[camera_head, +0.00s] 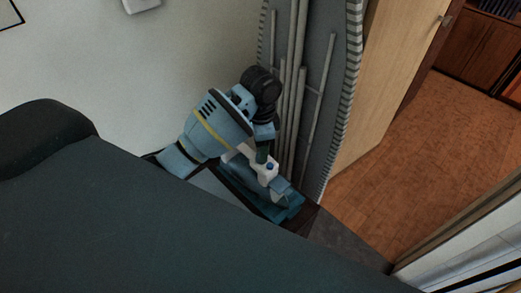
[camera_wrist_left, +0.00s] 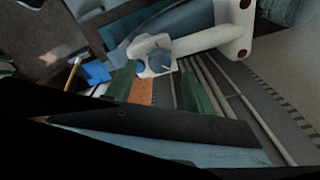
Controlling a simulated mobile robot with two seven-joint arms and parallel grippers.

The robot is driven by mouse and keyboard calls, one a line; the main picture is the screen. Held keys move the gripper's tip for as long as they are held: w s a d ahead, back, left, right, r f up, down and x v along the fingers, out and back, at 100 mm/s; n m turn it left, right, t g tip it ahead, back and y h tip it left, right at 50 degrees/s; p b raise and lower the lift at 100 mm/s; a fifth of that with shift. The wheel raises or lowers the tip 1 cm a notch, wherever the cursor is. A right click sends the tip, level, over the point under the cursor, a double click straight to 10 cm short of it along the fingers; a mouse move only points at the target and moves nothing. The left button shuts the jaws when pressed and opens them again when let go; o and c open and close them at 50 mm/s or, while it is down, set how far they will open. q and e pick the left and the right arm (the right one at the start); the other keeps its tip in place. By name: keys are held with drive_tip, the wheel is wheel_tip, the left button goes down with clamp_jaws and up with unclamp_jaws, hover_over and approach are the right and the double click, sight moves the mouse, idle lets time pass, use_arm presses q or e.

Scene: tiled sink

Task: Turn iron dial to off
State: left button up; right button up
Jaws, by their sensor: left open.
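The iron (camera_head: 266,174) is white and blue, with a small blue dial (camera_head: 270,166) on its white part. It rests on a dark surface low in front of the ironing board. My left gripper (camera_head: 262,155) is right at the dial in the head view. In the left wrist view, the dial (camera_wrist_left: 160,58) shows just beyond and between the two green fingers of the open gripper (camera_wrist_left: 158,84). The white handle (camera_wrist_left: 212,38) extends to the right there. I cannot tell whether a finger touches the dial. My right gripper is not in view.
A grey ironing board (camera_head: 325,75) with metal legs stands upright behind my left arm. A wooden door (camera_head: 385,70) stands to its right, with open brown floor (camera_head: 430,150) beyond. A blue item (camera_wrist_left: 97,72) lies at the left in the wrist view.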

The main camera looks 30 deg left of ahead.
use_arm(q)
drive_tip(key=shift+r, duration=2.25)
drive_tip(key=m, duration=0.4)
drive_tip(key=shift+w+d+r+b, duration=0.15)
drive_tip(key=shift+w+d+b, duration=0.05)
drive_tip(key=shift+w+b, duration=0.15)
drive_tip(key=m, duration=0.4)
drive_tip(key=shift+w+d+m+b, duration=0.1)
drive_tip(key=shift+d+m+b, duration=0.05)
drive_tip(key=shift+m+b, duration=0.25)
drive_tip(key=m, duration=0.3)
drive_tip(key=shift+m, duration=0.3)
drive_tip(key=m, duration=0.3)
drive_tip(key=shift+s+a+f+b, duration=0.25)
drive_tip(key=shift+s+a+b, duration=0.1)
drive_tip(key=shift+s, duration=0.05)
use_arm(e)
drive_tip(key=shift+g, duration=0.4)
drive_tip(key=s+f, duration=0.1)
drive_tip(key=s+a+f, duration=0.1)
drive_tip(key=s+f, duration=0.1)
use_arm(q)
drive_tip(key=shift+f, duration=0.1)
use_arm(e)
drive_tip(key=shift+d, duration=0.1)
